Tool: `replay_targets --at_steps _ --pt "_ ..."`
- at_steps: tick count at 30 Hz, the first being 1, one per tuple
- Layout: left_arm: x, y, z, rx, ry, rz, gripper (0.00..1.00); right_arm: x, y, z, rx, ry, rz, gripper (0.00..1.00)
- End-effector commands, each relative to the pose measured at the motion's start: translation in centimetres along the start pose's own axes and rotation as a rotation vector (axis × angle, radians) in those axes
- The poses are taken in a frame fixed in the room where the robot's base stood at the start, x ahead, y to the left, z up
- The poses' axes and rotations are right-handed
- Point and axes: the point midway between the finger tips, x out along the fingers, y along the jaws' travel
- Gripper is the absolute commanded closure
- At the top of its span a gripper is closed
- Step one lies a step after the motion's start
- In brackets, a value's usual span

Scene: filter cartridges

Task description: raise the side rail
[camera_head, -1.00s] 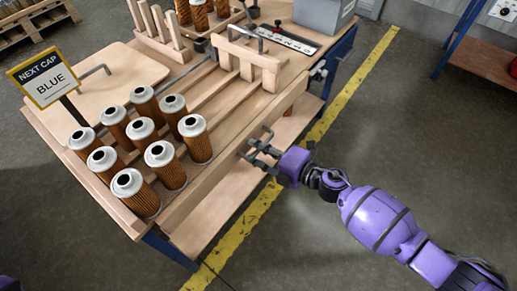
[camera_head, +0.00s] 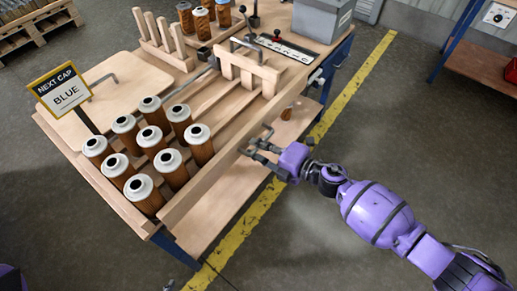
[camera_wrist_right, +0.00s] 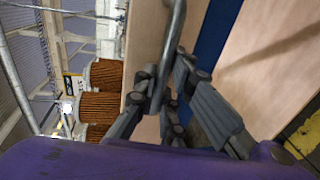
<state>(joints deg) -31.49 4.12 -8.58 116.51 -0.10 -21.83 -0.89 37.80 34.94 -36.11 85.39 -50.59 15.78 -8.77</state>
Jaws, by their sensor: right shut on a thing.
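The side rail (camera_head: 215,164) is a long pale wooden board along the right edge of the workbench, beside the filter cartridges. My right gripper (camera_head: 264,148) is at the rail's outer face, shut on its grey bar handle. In the right wrist view the handle (camera_wrist_right: 174,38) runs down between the fingers of the right gripper (camera_wrist_right: 162,92), with the wood of the rail behind it. The rail's near end stands above the bench corner. My left gripper is not in view.
Several orange cartridges with white caps (camera_head: 170,165) stand close inside the rail. A "NEXT CAP BLUE" sign (camera_head: 62,90) stands at the left. A wooden rack (camera_head: 248,70) and grey box (camera_head: 322,18) are farther back. Open floor lies right of the bench.

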Motion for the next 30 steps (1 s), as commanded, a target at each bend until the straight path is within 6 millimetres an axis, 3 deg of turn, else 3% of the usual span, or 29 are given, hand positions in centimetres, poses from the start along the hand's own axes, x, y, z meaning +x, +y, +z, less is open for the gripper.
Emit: replay_targets --at_steps 1,10,11,15,25,30 --pt "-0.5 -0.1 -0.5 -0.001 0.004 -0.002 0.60 -0.1 1.1 0.1 -0.004 -0.001 0.004 1.00" --pt "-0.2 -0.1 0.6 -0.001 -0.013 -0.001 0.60 -0.1 0.9 0.1 0.000 0.000 0.005 1.00" --pt "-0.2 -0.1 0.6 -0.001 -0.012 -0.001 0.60 -0.1 0.9 0.1 0.000 0.000 0.006 0.88" --pt "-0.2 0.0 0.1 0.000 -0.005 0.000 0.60 -0.1 0.9 0.1 0.000 0.000 0.006 0.70" --pt "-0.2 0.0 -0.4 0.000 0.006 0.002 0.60 -0.3 0.5 0.0 0.000 -0.001 0.000 0.70" --pt "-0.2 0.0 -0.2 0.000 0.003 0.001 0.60 -2.3 0.4 0.1 0.000 -0.001 -0.002 0.70"
